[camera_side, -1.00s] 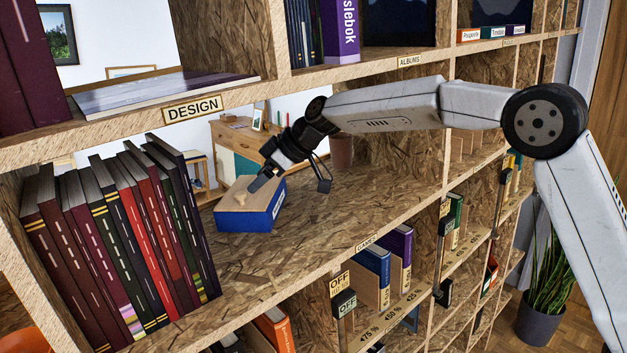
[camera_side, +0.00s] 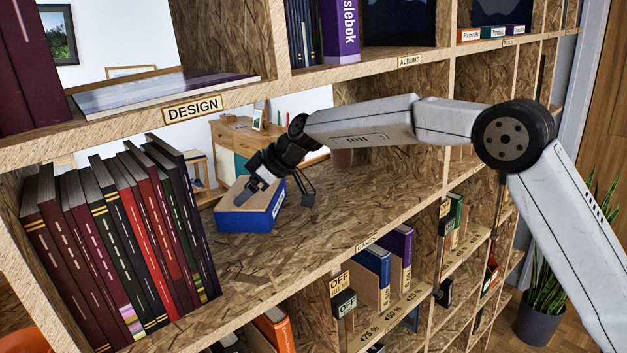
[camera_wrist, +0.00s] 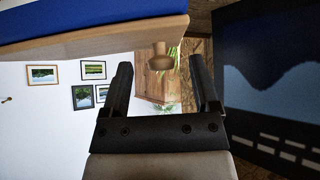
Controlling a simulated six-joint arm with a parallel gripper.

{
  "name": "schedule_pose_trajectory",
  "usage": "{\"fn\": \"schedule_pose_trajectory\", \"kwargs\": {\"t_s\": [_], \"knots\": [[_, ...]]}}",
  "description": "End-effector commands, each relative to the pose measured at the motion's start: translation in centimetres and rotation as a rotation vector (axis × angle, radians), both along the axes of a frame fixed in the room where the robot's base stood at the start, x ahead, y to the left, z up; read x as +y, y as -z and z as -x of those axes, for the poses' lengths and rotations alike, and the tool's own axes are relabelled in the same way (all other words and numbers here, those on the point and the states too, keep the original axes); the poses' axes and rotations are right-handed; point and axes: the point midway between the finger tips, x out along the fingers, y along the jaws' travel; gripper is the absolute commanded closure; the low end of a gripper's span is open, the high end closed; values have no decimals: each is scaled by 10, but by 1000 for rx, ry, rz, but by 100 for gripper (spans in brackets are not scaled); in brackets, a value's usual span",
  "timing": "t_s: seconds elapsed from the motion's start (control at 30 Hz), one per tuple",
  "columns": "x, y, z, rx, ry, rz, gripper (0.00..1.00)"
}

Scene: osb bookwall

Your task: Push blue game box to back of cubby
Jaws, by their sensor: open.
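The blue game box (camera_side: 245,219) has a light wooden top and lies flat on the cubby shelf, right of the row of books. In the wrist view the box (camera_wrist: 95,42) shows as a blue and wooden band across the upper left. My gripper (camera_side: 252,193) is over the box's top in the side view, partly covering it. In the wrist view my gripper (camera_wrist: 163,85) has its two fingers spread with nothing between them. I cannot tell whether a finger touches the box.
Dark and red books (camera_side: 125,245) stand at the cubby's left. The DESIGN shelf edge (camera_side: 190,108) runs above. The cubby's back is open to a room with a wooden cabinet (camera_side: 237,140). The shelf right of the box (camera_side: 350,205) is bare.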

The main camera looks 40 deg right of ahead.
Motion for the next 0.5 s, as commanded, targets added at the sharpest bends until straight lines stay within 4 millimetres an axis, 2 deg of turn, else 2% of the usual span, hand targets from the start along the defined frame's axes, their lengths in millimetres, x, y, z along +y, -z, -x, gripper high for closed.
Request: {"fn": "schedule_pose_trajectory", "kwargs": {"t_s": [0.37,0.4,0.47,0.5], "knots": [[3,4,-3,0,-1,1,22],[3,4,-3,0,-1,1,25],[3,4,-3,0,-1,1,44],[2,4,-3,0,-1,1,57]]}}
